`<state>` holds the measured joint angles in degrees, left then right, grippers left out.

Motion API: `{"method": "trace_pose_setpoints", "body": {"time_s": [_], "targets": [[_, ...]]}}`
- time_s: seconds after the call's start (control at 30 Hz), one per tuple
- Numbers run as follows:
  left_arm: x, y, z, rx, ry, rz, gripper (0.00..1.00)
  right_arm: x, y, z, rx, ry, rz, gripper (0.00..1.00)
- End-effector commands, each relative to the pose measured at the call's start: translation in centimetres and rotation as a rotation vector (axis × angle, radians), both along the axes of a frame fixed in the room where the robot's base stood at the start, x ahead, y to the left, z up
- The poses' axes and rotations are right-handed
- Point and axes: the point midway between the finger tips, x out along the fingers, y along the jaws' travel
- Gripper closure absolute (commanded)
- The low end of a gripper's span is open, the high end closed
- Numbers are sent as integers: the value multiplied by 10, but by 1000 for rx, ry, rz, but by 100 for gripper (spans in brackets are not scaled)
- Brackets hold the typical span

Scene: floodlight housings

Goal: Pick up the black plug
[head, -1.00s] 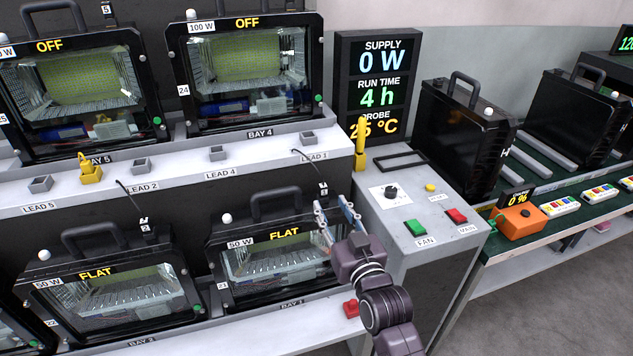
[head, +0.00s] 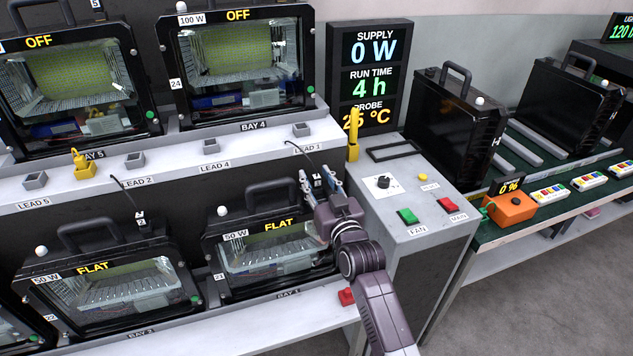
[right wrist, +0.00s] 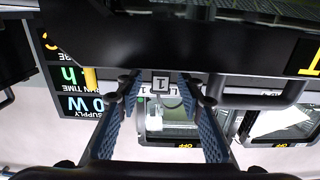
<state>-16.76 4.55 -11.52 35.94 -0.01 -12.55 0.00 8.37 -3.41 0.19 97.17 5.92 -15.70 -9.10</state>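A black plug with a white tag "1" (head: 318,181) hangs on a thin black lead below the Lead 1 socket, above the right 50 W floodlight. My right gripper (head: 319,184) is open, with one blue finger on each side of this plug. In the right wrist view the tag "1" (right wrist: 160,83) shows between the two fingertips (right wrist: 158,88), with a gap to each. A second black plug, tagged "2" (head: 140,218), hangs on the Lead 2 cable above the left 50 W floodlight. My left gripper is not in view.
The right 50 W floodlight (head: 268,258) with its handle (head: 270,195) stands just below and left of my right gripper. The shelf edge (head: 215,183) runs above it. The control box (head: 425,205) stands to the right, with a yellow probe (head: 353,135) at its left edge.

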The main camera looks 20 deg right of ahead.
Motion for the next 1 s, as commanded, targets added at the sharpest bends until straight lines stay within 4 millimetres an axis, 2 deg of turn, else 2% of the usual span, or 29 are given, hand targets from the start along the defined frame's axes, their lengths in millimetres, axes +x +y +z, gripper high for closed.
{"method": "trace_pose_setpoints", "body": {"time_s": [0.07,0.37,0.77,0.87,1.0], "targets": [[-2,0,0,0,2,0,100,0,0,0,0,0,0,66],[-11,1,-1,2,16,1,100,0,0,0,0,0,0,99],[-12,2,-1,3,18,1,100,0,0,6,0,-1,0,100],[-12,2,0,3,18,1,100,0,0,16,0,-4,0,100],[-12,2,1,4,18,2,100,0,0,41,1,-7,0,100]]}}
